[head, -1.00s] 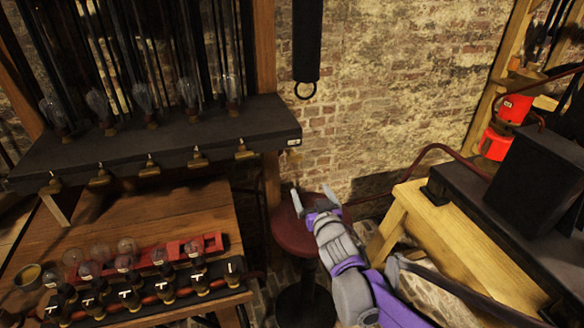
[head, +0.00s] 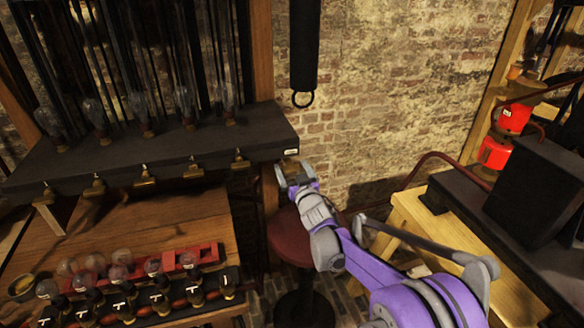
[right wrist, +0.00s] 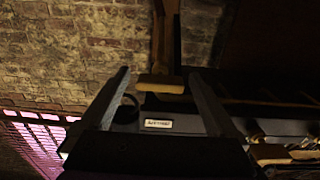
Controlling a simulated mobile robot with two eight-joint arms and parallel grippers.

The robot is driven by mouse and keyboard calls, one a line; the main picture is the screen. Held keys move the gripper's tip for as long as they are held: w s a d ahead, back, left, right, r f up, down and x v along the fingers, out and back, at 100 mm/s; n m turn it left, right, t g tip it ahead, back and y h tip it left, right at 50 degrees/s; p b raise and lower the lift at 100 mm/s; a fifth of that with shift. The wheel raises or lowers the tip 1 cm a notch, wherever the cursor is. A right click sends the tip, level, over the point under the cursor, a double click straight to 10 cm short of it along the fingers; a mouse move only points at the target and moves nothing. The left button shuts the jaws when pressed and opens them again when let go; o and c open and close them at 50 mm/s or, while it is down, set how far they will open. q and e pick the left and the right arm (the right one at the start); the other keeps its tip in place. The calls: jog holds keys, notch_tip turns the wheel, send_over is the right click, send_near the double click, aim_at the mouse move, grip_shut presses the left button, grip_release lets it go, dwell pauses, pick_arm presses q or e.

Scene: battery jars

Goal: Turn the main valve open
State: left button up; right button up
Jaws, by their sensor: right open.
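The black shelf (head: 170,150) has several small brass taps along its front edge, the rightmost brass tap (head: 240,162) nearest its right end. A small white label (head: 291,152) sits on that end; it also shows in the right wrist view (right wrist: 157,123), its writing too small to read. A dark ring-shaped part (right wrist: 127,108) is left of the label there, partly behind a finger. I cannot tell which fitting is the main valve. My right gripper (head: 292,172) is open and empty, just below the shelf's right end. Its two fingers (right wrist: 158,76) spread around the label in view. My left gripper is out of view.
A red round stool (head: 288,238) stands below my right gripper. A black cylinder with a ring (head: 302,99) hangs above. A wooden bench (head: 150,225) with bulbs and a red rack is at left. A wooden stand (head: 430,215) and black box (head: 535,185) are at right.

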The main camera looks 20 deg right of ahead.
jog(key=shift+w, duration=0.15)
jog(key=c, duration=1.4)
